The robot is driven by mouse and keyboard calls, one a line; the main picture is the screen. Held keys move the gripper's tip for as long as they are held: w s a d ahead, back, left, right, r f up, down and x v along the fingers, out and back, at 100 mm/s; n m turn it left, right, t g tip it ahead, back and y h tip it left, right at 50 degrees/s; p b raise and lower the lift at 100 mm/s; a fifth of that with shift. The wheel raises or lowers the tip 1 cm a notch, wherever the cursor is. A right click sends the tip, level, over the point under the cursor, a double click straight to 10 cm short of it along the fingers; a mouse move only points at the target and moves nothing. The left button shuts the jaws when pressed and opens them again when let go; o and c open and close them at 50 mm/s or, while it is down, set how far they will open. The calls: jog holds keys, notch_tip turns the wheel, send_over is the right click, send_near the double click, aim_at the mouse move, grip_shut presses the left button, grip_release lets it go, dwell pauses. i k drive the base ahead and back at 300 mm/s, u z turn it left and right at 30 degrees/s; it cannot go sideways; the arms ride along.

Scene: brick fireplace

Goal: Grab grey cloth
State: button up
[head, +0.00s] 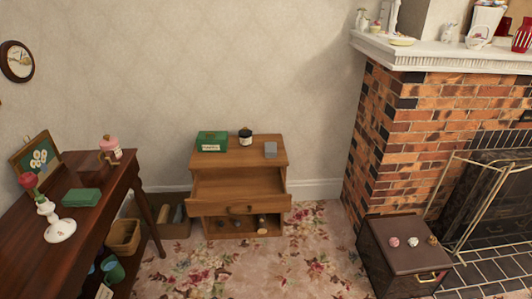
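A small grey, flat, block-like item (270,149), which looks like the folded grey cloth, lies on the right side of the top of a small wooden cabinet (245,163). It sits apart from a dark jar with a pale label (245,137) and a green box (212,141) on the same top. The picture is too small to be sure that it is cloth. The cabinet's drawer (238,208) is pulled out below the top. My gripper is not in view.
A brown chest (399,249) with small balls stands before the brick fireplace (440,110) at the right. Flowered carpet (300,262) in front of the cabinet is clear.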

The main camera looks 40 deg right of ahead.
aim_at(270, 148)
jog(key=z, duration=0.05)
jog(key=i, duration=1)
jog(key=u, duration=0.05)
